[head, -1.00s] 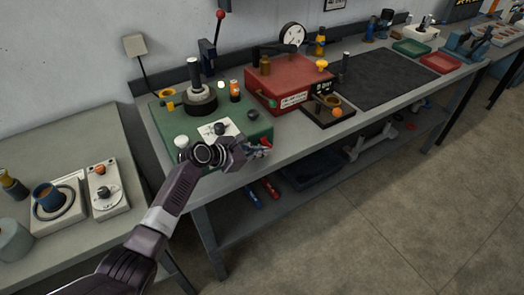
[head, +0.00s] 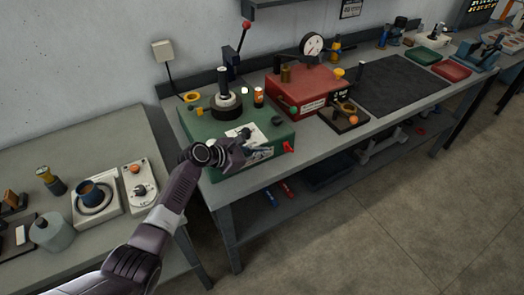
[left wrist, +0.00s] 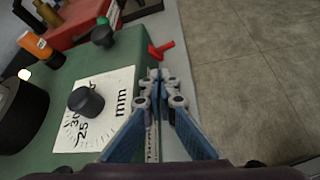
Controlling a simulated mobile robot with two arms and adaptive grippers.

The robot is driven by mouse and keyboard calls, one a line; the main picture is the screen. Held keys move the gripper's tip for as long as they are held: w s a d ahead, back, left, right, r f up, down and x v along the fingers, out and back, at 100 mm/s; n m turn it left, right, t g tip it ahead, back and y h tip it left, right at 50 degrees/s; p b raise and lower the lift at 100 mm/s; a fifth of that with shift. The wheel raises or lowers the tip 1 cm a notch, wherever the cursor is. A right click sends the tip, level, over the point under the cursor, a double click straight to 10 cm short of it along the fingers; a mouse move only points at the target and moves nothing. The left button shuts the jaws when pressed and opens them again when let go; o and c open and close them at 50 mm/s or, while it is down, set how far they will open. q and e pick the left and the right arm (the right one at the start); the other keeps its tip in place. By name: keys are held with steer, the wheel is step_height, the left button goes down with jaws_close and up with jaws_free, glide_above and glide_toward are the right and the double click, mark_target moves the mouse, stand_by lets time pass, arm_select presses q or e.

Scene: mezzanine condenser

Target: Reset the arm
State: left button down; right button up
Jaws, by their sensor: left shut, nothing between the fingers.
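My left gripper (head: 240,145) is over the front edge of a green machine box (head: 205,125) on the workbench. In the left wrist view, its blue fingers (left wrist: 160,88) are shut with nothing between them, beside the box's front edge. A small red lever (head: 288,147) sticks out at the box's front right corner; it also shows in the left wrist view (left wrist: 161,50), just beyond the fingertips and apart from them. A white scale card (left wrist: 97,108) marked "mm" lies on the box top, with a black knob (left wrist: 86,101) on it. My right gripper is not in view.
A red box (head: 305,92) with a dial gauge (head: 312,45) stands right of the green box. A black mat (head: 400,82) lies farther right. A tall lever with a red ball (head: 246,25) rises behind. Open floor (head: 380,220) lies in front.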

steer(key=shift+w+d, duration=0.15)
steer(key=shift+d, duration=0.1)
